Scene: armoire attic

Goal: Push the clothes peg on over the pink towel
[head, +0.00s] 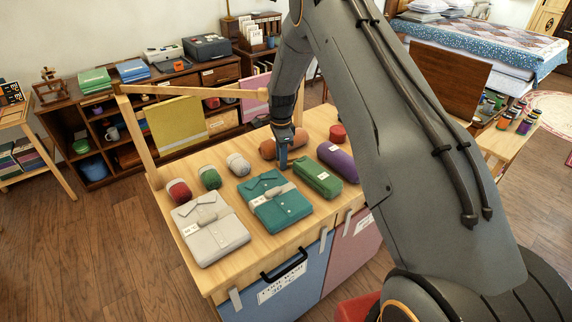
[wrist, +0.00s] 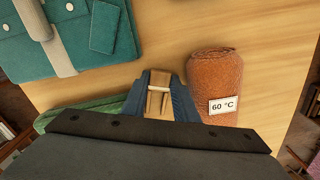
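The pink towel (head: 255,95) hangs from the wooden rail at the back of the table, partly hidden behind my arm in the head view. My gripper (head: 284,166) points down low over the table, between the teal shirt and the orange-brown roll. In the wrist view the wooden clothes peg (wrist: 158,94) sits between the two blue fingers of my gripper (wrist: 159,104), which touch it on both sides. Whether the peg also touches the table top cannot be told. The peg is hidden in the head view.
A yellow cloth (head: 177,124) hangs on the rail (head: 190,91) left of the pink towel. The table holds a teal shirt (head: 274,200), a grey shirt (head: 210,228), a green roll (head: 317,178), a purple roll (head: 338,161) and an orange-brown roll (wrist: 214,80) beside my gripper.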

